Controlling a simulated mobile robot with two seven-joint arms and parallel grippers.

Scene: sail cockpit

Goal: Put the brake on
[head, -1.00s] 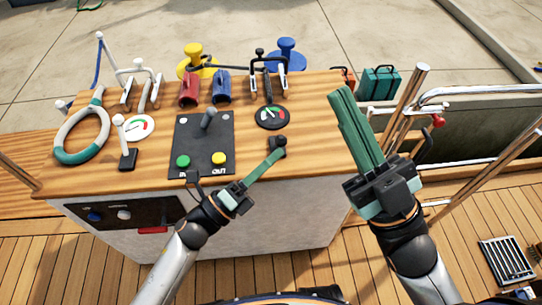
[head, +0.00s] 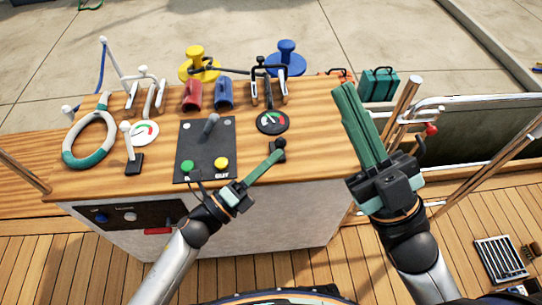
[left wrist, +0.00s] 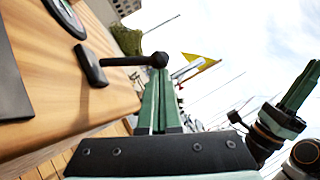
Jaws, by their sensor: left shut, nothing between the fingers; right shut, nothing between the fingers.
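A black lever with a ball knob (head: 281,143) stands on a small black base at the right front of the wooden console top (head: 320,120). The left wrist view shows its knob (left wrist: 159,60) at the far end of its stem, away from the base (left wrist: 90,66). My left gripper (head: 279,149) is shut and empty, its green fingertips at the knob; I cannot tell if they touch. A white lever (head: 127,140) stands on another black base at the left. No label shows which lever is the brake. My right gripper (head: 345,92) is shut and empty, raised right of the console.
A black panel (head: 190,145) with a grey lever and green and yellow buttons lies left of my left gripper. A round gauge (head: 272,121) is behind the black lever. A ring-shaped wheel (head: 68,150) is at the left. Metal rails (head: 405,105) stand at the right.

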